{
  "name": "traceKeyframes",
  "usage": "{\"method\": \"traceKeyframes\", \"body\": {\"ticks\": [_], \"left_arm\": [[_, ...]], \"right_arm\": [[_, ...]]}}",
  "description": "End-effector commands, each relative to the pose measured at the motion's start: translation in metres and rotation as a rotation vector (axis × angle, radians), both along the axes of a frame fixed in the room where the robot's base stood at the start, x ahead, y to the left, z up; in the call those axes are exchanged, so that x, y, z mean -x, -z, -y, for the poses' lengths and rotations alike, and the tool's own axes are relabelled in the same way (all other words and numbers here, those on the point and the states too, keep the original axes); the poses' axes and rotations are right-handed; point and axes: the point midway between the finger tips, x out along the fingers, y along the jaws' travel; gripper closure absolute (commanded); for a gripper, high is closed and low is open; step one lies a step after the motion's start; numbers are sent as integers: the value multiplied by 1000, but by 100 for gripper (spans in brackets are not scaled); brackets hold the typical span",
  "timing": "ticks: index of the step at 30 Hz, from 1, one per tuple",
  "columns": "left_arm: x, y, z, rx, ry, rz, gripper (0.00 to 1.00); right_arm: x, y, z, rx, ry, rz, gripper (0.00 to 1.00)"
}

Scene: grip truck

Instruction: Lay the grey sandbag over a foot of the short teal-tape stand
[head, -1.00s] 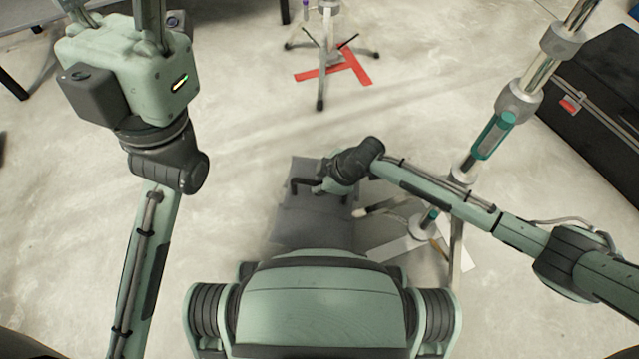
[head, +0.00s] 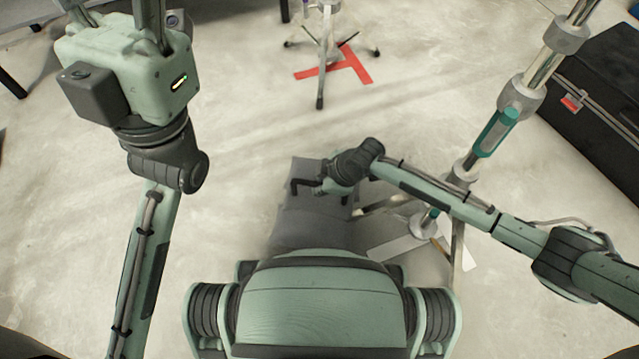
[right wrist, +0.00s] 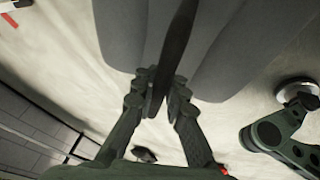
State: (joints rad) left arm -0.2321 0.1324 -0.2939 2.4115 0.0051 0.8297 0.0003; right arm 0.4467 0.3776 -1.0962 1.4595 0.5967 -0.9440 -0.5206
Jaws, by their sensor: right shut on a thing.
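The grey sandbag (head: 305,225) hangs low in front of my base, its near part hidden by my body. My right gripper (head: 328,183) is at the bag's dark handle. In the right wrist view the fingers (right wrist: 162,95) are shut on the dark strap (right wrist: 177,45), with grey lobes (right wrist: 235,50) either side. The teal-tape stand (head: 495,133) stands to the right of the bag, partly behind my right forearm. One pale foot (head: 372,210) reaches left toward the bag; whether they touch is unclear. My left gripper (head: 115,15) is raised at upper left, its fingertips cut off.
Another stand (head: 322,50) stands at the top centre by red floor tape (head: 350,68). White strips (head: 395,248) lie on the floor around the teal-tape stand's base. A black case (head: 600,95) is at the right. The floor between the left arm and the bag is clear.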

Motion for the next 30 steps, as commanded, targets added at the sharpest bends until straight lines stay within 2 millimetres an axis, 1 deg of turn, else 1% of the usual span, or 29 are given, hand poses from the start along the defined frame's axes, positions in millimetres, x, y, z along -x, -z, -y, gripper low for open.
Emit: {"method": "traceKeyframes", "body": {"ticks": [1, 30], "left_arm": [[0, 1, 0, 0, 0, 0, 48], [0, 14, 0, 0, 0, 0, 48]], "right_arm": [[-5, -6, -5, -13, -1, 13, 100], [-5, 15, -5, -13, -1, 13, 100]]}}
